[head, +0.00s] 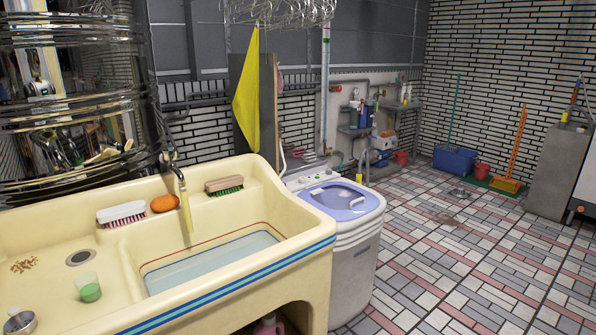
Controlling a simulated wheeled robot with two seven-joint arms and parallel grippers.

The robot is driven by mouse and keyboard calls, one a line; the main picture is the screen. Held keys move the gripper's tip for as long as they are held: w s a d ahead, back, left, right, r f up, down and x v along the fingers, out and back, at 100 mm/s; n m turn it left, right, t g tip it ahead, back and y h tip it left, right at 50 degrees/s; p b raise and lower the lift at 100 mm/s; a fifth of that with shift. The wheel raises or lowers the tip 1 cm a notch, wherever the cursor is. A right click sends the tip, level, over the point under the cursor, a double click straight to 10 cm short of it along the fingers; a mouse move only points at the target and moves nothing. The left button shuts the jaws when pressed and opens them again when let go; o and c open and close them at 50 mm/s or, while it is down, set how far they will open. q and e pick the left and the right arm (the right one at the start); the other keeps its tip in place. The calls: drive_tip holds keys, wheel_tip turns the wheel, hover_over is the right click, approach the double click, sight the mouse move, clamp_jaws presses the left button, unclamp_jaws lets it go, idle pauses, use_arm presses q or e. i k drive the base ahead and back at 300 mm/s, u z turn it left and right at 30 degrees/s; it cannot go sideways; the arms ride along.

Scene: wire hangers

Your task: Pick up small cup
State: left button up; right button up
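A small translucent cup (88,288) with green in its lower part stands on the left, shallow side of the cream sink (215,310), near the drain. A small metal vessel (19,322) is at the bottom left corner of the view, partly cut off by the frame edge. I cannot tell from the picture alone which of the two is the small cup. Neither of my grippers shows in this view.
Brushes (122,213) and an orange sponge (164,203) lie on the sink's ledge. A faucet (180,185) hangs over the water-filled basin. A washing machine (345,225) stands right of the sink. Wire hangers (282,12) hang above. The tiled floor at right is mostly clear.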

sight(89, 288)
drive_tip(key=z, duration=0.55)
drive_tip(key=k, duration=1.25)
drive_tip(key=u, duration=0.3)
drive_tip(key=i, duration=0.65)
drive_tip(key=u, duration=1)
drive_tip(key=i, duration=0.25)
drive_tip(key=u, duration=0.1)
